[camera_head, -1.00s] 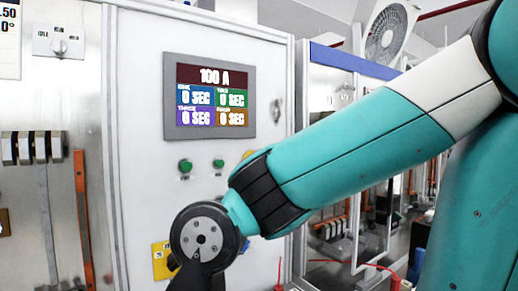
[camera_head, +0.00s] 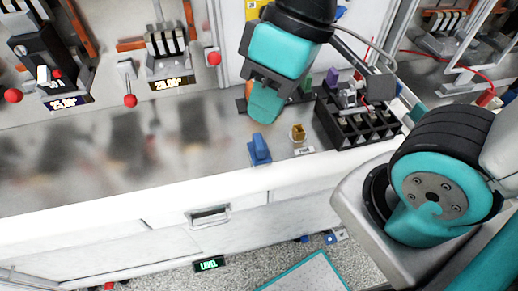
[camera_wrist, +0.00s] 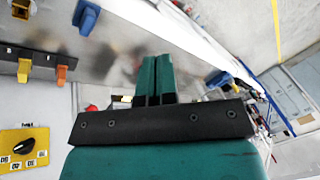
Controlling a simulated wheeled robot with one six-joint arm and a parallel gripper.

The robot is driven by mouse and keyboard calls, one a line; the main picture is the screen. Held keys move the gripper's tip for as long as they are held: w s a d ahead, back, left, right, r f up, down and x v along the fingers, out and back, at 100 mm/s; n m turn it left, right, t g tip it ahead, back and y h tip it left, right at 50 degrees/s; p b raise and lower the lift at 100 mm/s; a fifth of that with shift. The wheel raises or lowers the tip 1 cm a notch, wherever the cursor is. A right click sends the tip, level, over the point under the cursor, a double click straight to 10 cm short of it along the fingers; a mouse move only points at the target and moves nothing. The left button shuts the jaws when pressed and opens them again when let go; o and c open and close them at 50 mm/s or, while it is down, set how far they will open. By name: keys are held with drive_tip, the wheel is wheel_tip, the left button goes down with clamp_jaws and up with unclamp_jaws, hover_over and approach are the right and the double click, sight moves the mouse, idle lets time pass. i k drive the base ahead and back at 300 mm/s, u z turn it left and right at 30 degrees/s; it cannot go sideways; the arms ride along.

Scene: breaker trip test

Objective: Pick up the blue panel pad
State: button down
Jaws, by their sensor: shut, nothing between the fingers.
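The blue panel pad (camera_head: 259,149) stands on the grey counter near its front edge, left of a small brown block (camera_head: 298,132). My gripper (camera_head: 264,104) is above the counter, behind and above the blue pad in the picture, apart from it. Its teal fingers are shut together and hold nothing. In the wrist view my fingers (camera_wrist: 155,78) point away from the camera, and a blue piece (camera_wrist: 87,15), likely the same pad, shows at the upper left. Another blue piece (camera_wrist: 219,79) shows to the right of the fingers; I cannot tell what it is.
A black multi-slot holder (camera_head: 360,128) stands right of the pad, with small purple (camera_head: 332,77) and green pieces behind it. Breakers with red-knobbed levers (camera_head: 130,100) line the back left. The counter's left side is bare. A yellow dial panel (camera_wrist: 24,148) is at lower left in the wrist view.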

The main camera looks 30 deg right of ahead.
sight(258, 151)
drive_tip(key=z, duration=3.4)
drive_tip(key=k, duration=0.95)
drive_tip(key=u, duration=1.75)
